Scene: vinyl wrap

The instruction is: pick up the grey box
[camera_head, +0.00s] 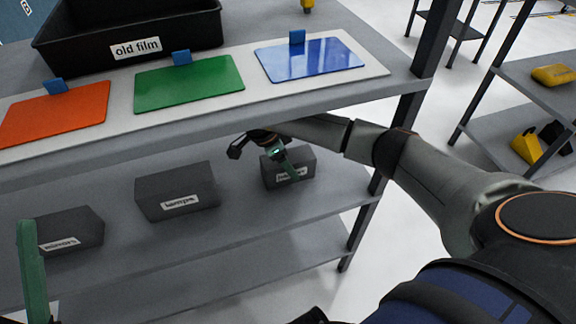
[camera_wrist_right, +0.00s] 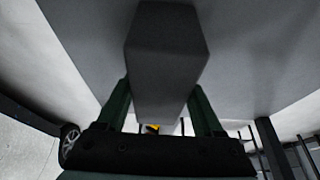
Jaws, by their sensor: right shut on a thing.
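A grey box (camera_head: 303,164) with a white label sits at the right end of the middle shelf (camera_head: 235,215). My right gripper (camera_head: 282,160) reaches it from above under the top board, with a green finger across its front. In the right wrist view the grey box (camera_wrist_right: 165,70) lies between the two green fingers (camera_wrist_right: 162,108), which are shut on it. I cannot tell whether it is clear of the shelf. Two similar dark grey labelled boxes stand to the left, one in the middle (camera_head: 160,190) and one at the left (camera_head: 80,228). My left gripper (camera_head: 20,280) is open and empty at the lower left, partly cut off.
The top board (camera_head: 375,72) overhangs the boxes closely. It bears a black bin (camera_head: 60,50) labelled "old film" and orange (camera_head: 55,113), green (camera_head: 190,84) and blue (camera_head: 310,62) sheets. A shelf post (camera_head: 395,130) stands right of the gripper. Another rack with yellow items (camera_head: 553,75) is farther right.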

